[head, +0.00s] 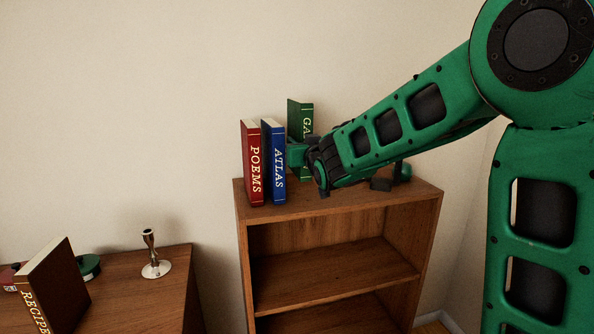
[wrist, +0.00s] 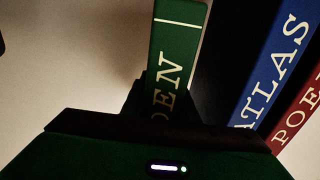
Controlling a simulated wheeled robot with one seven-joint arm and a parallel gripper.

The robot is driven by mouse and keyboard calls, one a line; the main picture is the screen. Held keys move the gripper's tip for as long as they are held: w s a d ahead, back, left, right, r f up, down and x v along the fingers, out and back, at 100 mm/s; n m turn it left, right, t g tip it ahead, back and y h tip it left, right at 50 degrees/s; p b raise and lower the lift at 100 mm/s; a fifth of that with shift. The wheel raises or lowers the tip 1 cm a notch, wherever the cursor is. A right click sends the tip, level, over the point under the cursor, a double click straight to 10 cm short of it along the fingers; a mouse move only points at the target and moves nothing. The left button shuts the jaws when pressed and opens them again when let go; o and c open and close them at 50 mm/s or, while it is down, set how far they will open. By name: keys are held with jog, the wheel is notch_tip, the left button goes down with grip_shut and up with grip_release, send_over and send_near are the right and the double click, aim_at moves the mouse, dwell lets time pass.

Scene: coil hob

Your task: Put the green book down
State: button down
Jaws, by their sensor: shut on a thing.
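The green book (head: 300,112) stands upright at the top of the wooden shelf unit, to the right of the blue book, with its lower part largely hidden by my gripper. My gripper (head: 297,153) is shut on it. In the wrist view the green book (wrist: 180,45) rises from between the jaws, its spine lettering partly hidden and the fingertips not clearly visible. I cannot tell whether its bottom edge touches the shelf top (head: 335,201).
The blue ATLAS book (head: 273,165) and red POEMS book (head: 251,165) stand upright on the shelf top's left end. A dark object (head: 381,184) sits toward its right. A lower table at left holds a candlestick (head: 155,262) and a RECIPE book (head: 55,285).

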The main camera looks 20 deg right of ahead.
jog(key=shift+f, duration=2.75)
jog(key=c, duration=1.4)
grip_release()
jog(key=s, duration=1.2)
jog(key=shift+d, duration=0.1)
